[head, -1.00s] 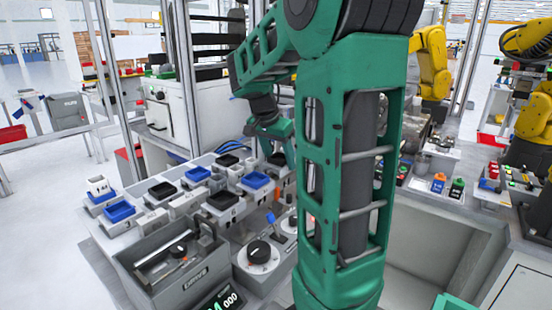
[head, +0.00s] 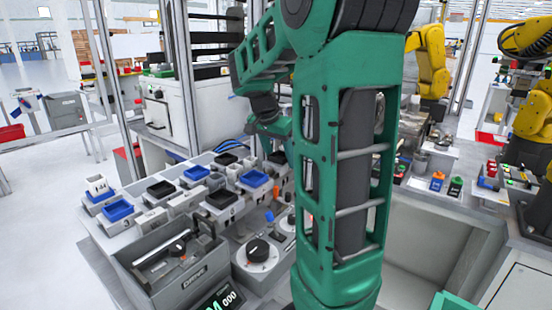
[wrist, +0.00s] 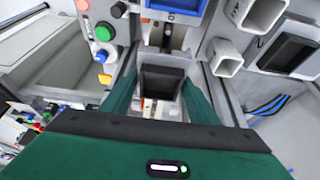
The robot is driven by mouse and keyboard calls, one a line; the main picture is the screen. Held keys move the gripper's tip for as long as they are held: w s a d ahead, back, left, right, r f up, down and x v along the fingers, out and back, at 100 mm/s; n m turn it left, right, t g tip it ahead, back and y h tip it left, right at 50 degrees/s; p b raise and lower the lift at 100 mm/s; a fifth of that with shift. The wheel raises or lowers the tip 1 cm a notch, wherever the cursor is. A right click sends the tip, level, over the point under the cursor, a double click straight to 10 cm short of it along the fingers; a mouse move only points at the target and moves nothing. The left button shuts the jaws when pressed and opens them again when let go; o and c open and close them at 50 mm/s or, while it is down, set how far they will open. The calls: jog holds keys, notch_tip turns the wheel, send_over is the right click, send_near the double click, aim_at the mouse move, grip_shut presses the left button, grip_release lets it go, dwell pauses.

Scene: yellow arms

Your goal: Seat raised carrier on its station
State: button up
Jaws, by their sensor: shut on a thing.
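In the wrist view a carrier with a dark rectangular tray top (wrist: 163,82) sits between the two green fingers of my gripper (wrist: 161,96), which is shut on it. Its lower part and the surface right under it are hard to make out. Ahead of it a grey station with a dark slot (wrist: 166,38) leads towards a blue tray (wrist: 180,5) at the top edge. In the head view my green arm hides the fingers and the held carrier.
In the head view, numbered stations carry blue trays (head: 118,211) and black trays (head: 222,200). A grey box (head: 172,272) and a round dial (head: 258,254) stand in front. In the wrist view, a button panel (wrist: 103,38) is close on the left and white square tubes (wrist: 226,58) on the right.

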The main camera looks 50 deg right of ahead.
jog(key=shift+f, duration=0.8)
dwell(0.6)
jog(key=o, duration=1.4)
jog(key=shift+c, duration=0.2)
jog(key=shift+r, duration=3.5)
jog(key=shift+s, duration=0.1)
